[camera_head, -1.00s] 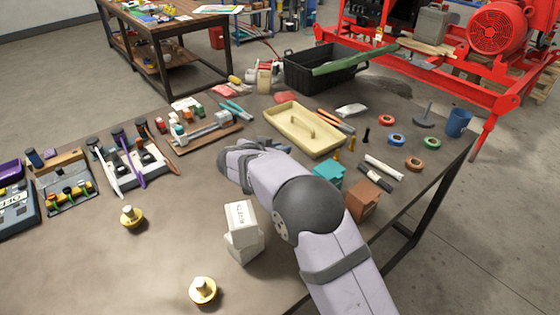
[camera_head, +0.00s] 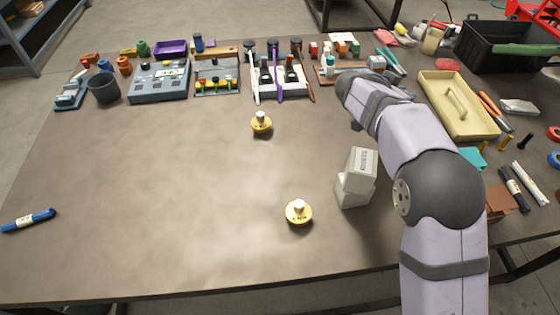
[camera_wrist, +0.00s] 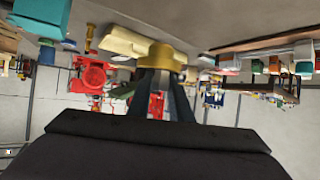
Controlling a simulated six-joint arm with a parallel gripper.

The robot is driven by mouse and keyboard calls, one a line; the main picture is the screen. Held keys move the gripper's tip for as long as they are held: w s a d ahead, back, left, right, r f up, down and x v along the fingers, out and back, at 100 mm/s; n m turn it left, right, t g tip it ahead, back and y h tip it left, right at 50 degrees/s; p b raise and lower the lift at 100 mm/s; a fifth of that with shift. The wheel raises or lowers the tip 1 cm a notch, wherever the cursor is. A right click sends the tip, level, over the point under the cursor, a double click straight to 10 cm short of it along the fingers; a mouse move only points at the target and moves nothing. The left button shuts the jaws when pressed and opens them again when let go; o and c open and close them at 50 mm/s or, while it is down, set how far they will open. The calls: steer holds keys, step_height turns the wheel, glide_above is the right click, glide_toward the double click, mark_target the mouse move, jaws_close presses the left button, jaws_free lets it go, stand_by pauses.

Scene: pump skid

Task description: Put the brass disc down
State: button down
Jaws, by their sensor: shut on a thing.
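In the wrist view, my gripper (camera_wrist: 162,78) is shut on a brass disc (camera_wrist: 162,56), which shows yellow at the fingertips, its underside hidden. In the head view, my gripper and the held disc are hidden by my own arm. Two more brass discs with pale knobs stand on the brown table (camera_head: 180,180). One brass disc (camera_head: 261,125) is near the middle, left of my wrist. The other brass disc (camera_head: 298,214) is nearer the front edge.
A white box stack (camera_head: 357,180) stands just left of my arm. Racks and a grey control box (camera_head: 159,82) line the far edge. A beige tray (camera_head: 458,108) lies right of my arm, and a blue marker (camera_head: 28,221) lies at left. The table's left middle is clear.

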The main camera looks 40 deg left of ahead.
steer(key=s+a+r+n+y, duration=0.25)
steer(key=s+a, duration=0.45)
steer(key=a, duration=0.4)
steer(key=s+a+r+n+y, duration=0.1)
steer(key=s+a+n+y, duration=0.15)
steer(key=s+a, duration=0.55)
steer(key=s+a+n+y, duration=0.2)
steer(key=s+a+y, duration=0.15)
steer(key=s, duration=0.95)
steer(key=shift+t+h, duration=0.25)
steer(key=shift+t, duration=0.15)
steer(key=shift+s+d+f+p, duration=0.25)
steer(key=shift+d+f, duration=0.1)
steer(key=shift+f, duration=1.9)
steer(key=shift+s+d+f+p, duration=0.2)
steer(key=shift+d+f, duration=0.15)
steer(key=shift+f, duration=1.85)
steer(key=shift+s+d+f+p, duration=0.25)
steer(key=shift+d+f, duration=0.1)
steer(key=shift+f, duration=2)
steer(key=shift+f+b, duration=0.2)
steer(key=shift+b, duration=0.3)
steer(key=c, duration=1.6)
jaws_free()
